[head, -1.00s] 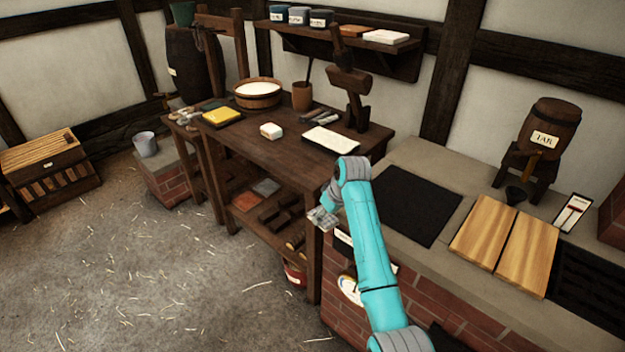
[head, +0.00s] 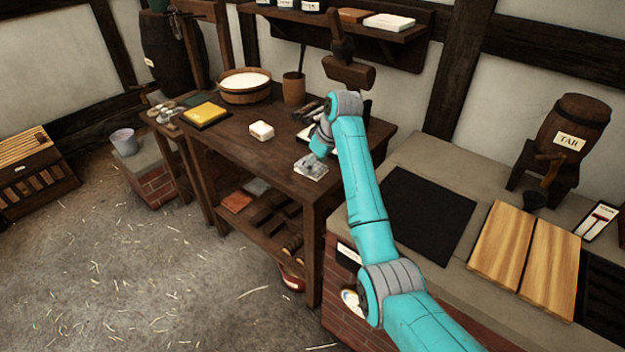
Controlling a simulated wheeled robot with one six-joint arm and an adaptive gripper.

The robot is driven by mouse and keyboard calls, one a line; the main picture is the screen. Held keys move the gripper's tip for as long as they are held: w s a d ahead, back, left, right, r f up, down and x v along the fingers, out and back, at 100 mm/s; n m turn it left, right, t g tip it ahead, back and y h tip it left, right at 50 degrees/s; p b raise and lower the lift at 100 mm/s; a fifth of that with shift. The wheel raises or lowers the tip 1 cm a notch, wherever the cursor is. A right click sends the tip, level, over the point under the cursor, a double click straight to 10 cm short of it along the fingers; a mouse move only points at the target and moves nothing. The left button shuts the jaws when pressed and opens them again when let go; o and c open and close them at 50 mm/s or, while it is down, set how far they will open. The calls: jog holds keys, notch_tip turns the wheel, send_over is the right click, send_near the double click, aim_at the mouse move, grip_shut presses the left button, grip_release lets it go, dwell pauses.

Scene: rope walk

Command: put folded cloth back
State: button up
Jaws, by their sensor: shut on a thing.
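My gripper (head: 318,150) is at the front right of the dark wooden table (head: 245,160), mostly hidden behind its own wrist. It is shut on a small, flat, pale grey thing with a faint pattern, which looks like the folded cloth (head: 311,169). The cloth shows just below the fingers, over the table's front edge area. I cannot tell whether it touches the tabletop.
On the table are a white block (head: 262,130), a yellow slab on a dark tray (head: 205,114) and a tub (head: 244,86). A mallet on a stand (head: 348,70) rises behind my arm. Bare tabletop lies left of the cloth. A wall shelf (head: 350,28) hangs above.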

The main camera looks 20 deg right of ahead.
aim_at(310, 186)
jog(key=shift+f, duration=3.3)
jog(key=o, duration=1.1)
jog(key=v, duration=1.2)
